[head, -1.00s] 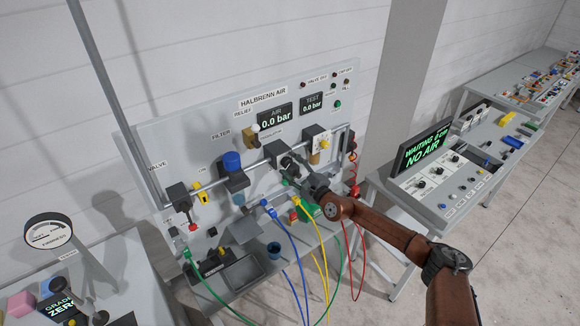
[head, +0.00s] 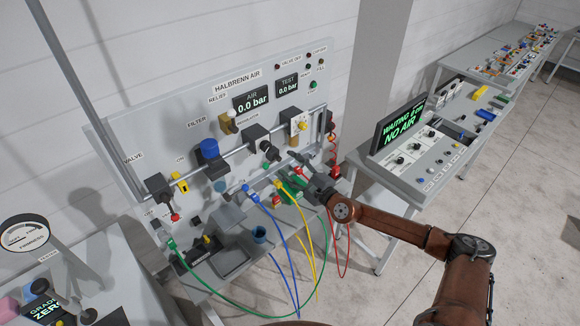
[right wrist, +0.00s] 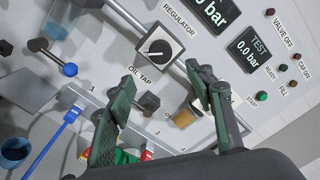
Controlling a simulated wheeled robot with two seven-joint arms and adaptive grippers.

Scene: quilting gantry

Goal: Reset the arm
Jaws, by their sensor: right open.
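My right arm (head: 390,220), rust-brown, reaches in from the lower right to the air panel (head: 150,120). Its gripper (head: 294,168) is open and empty in front of the panel, right of and below the regulator's dark knob (head: 270,152). In the right wrist view, the two green-grey fingers (right wrist: 165,95) stand wide apart with nothing held between them. The regulator dial (right wrist: 158,46) is beyond the fingers, apart from them. The oil tap (right wrist: 148,102) shows between the fingers. My left gripper is in neither current view.
Blue (head: 285,240), yellow (head: 303,225), green (head: 215,298) and red (head: 347,245) hoses hang below the panel near my gripper. A control bench (head: 400,180) with a "NO AIR" screen (head: 400,127) stands right. Grey floor (head: 530,190) is open at right. The AIR display (head: 252,101) reads 0.0 bar.

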